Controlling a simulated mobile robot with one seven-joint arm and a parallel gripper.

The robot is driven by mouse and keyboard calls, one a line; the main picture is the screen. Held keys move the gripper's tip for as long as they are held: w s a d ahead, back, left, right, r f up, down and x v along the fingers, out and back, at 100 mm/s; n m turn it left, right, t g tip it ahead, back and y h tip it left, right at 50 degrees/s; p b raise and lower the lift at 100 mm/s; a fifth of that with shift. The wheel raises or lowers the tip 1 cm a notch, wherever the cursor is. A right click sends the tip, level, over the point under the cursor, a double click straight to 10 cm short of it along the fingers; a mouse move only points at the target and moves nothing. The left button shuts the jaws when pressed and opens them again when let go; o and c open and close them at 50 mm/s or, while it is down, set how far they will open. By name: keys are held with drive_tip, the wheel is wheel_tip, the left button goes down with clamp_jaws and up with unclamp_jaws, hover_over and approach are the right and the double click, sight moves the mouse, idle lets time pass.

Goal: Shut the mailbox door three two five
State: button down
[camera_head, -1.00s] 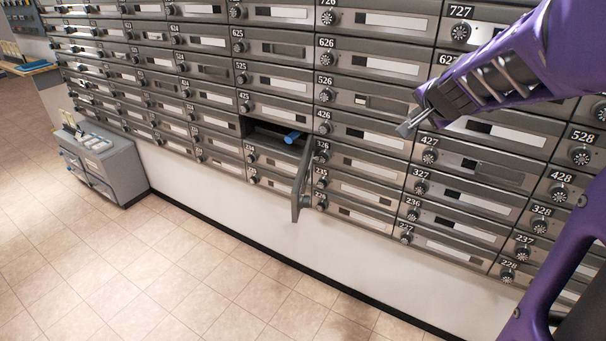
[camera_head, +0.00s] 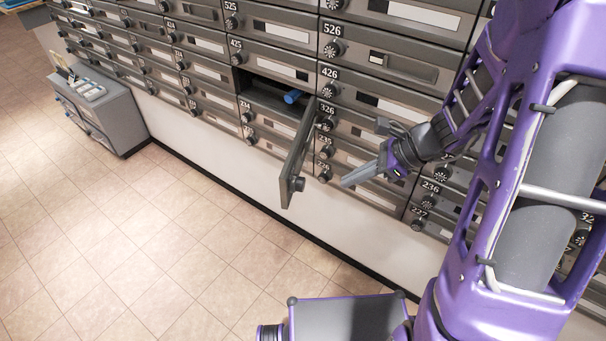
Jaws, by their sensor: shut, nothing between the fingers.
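The open mailbox door (camera_head: 296,158) swings out from the wall, hinged on its right side, with a round knob on its outer free end. Its compartment (camera_head: 268,97) lies open beneath box 425, with a blue item (camera_head: 293,96) inside. The number on the open door is not readable. My gripper (camera_head: 352,179) is shut and empty, to the right of the door, apart from it, in front of the boxes near 225 and 235.
The mailbox wall (camera_head: 270,32) has closed doors with protruding knobs around the opening. A grey cabinet (camera_head: 100,115) stands on the floor at left. The tiled floor (camera_head: 170,240) in front is clear. My purple arm fills the right side.

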drive_tip(key=b, duration=0.2)
approach(288, 196)
wheel_tip(288, 196, down, 5)
drive_tip(key=a, duration=0.2)
drive_tip(key=shift+w+a+r, duration=0.2)
drive_tip(key=shift+w+a, duration=0.45)
drive_tip(key=shift+a, duration=0.15)
drive_tip(key=shift+a, duration=0.15)
